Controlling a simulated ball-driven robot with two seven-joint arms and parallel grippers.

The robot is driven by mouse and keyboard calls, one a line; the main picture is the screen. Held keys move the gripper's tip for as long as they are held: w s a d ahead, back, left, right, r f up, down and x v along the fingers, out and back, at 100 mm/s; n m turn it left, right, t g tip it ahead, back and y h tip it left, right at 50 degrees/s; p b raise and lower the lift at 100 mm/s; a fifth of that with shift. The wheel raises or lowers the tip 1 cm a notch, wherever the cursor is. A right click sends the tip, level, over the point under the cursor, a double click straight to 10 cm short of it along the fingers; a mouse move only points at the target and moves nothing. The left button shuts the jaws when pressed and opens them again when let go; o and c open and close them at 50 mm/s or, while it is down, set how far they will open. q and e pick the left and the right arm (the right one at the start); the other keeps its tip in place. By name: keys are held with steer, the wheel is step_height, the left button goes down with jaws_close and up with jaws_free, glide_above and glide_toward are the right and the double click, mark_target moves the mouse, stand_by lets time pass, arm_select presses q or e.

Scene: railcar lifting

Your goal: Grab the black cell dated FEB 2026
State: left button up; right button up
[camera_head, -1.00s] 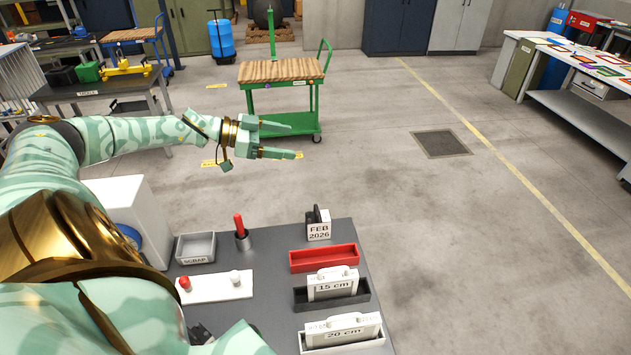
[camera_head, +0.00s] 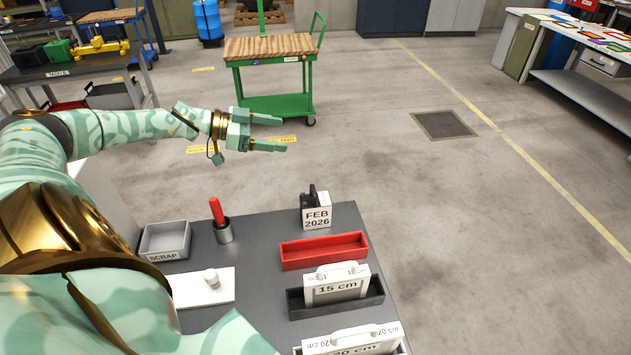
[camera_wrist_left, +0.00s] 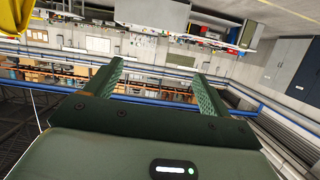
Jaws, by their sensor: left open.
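A black cell (camera_head: 309,196) stands near the back edge of the dark table, partly hidden by a white label block (camera_head: 317,218) reading FEB 2026. My left gripper (camera_head: 283,134) is open and empty. In the head view it appears above and left of the cell, with its fingers pointing right, apart from everything on the table. In the left wrist view the two green fingers (camera_wrist_left: 157,75) are spread with nothing between them, and the cell is not seen there. My right gripper is not in view.
On the table (camera_head: 262,237) are a red tray (camera_head: 324,257), a black tray holding a 15 cm block (camera_head: 336,287), a 20 cm block (camera_head: 352,339), a red-handled tool in a cup (camera_head: 223,233) and a grey SCRAP bin (camera_head: 165,240). A green cart (camera_head: 275,104) stands beyond on open floor.

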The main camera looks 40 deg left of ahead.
arm_select(q)
steer(key=b, duration=1.5)
glide_toward(321, 199)
steer(key=shift+g, duration=0.4)
steer(key=w+d, duration=0.1)
steer(key=w+d+b, duration=0.2)
steer(key=w, duration=0.1)
steer(key=shift+d+r, duration=0.1)
steer(key=shift+r, duration=0.25)
steer(key=b+x, duration=0.1)
steer(key=x, duration=0.4)
steer(key=shift+w+r, duration=0.1)
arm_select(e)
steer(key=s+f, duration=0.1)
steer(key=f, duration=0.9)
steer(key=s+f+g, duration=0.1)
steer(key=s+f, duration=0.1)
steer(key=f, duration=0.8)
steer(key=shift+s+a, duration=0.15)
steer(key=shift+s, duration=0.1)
arm_select(q)
steer(key=shift+r, duration=0.1)
jaws_close()
steer(key=shift+r, duration=0.1)
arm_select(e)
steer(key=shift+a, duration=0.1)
